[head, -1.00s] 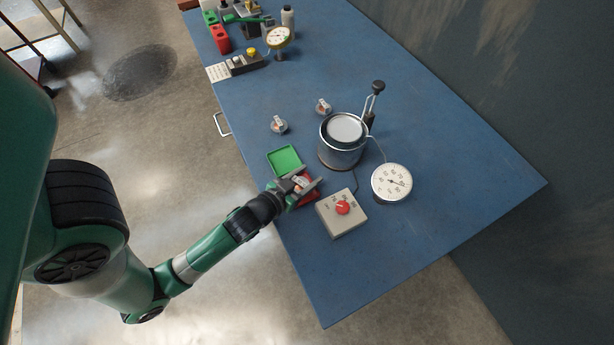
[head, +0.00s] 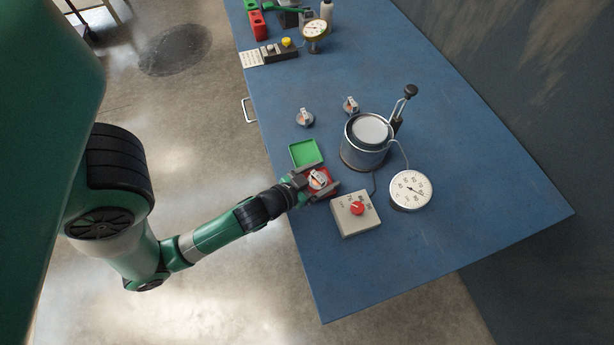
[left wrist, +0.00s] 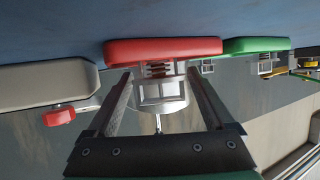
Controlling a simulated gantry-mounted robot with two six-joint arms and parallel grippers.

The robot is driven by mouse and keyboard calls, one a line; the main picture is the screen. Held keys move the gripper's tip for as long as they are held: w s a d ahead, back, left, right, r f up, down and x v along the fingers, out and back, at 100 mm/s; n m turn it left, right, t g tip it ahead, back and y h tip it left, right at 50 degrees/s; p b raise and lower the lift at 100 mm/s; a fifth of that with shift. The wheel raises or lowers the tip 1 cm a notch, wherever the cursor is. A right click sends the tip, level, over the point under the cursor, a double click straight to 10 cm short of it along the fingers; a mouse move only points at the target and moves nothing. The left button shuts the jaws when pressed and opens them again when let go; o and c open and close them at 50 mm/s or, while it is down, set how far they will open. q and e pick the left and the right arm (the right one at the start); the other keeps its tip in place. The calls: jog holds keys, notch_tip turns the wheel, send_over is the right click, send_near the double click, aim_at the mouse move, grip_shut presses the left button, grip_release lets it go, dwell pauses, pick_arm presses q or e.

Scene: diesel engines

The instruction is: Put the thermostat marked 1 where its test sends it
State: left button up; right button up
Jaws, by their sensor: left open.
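My left gripper (head: 327,181) is open over the red tray (left wrist: 165,48) at the near left edge of the blue bench. A metal thermostat (head: 317,180) sits in the red tray between the spread fingers. In the left wrist view the thermostat (left wrist: 160,92) shows between the fingers, with gaps on both sides and its coil end against the red tray. Its mark cannot be read. An empty green tray (head: 306,153) lies beside the red one. Two more thermostats stand on the bench, one at left (head: 304,118) and one at right (head: 350,105). My right gripper is not in view.
A metal pot (head: 363,150) with a round dial (head: 410,190) and a black-knobbed lever (head: 410,91) stands right of the trays. A control box (head: 355,212) with a red knob is close to my gripper. The bench's right side is clear.

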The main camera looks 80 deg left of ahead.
pick_arm(q)
jog(key=v, duration=0.9)
jog(key=shift+d+f, duration=0.1)
jog(key=shift+d, duration=0.05)
jog(key=shift+s+d+r, duration=0.2)
jog(key=shift+s+r, duration=0.35)
jog(key=shift+r, duration=0.05)
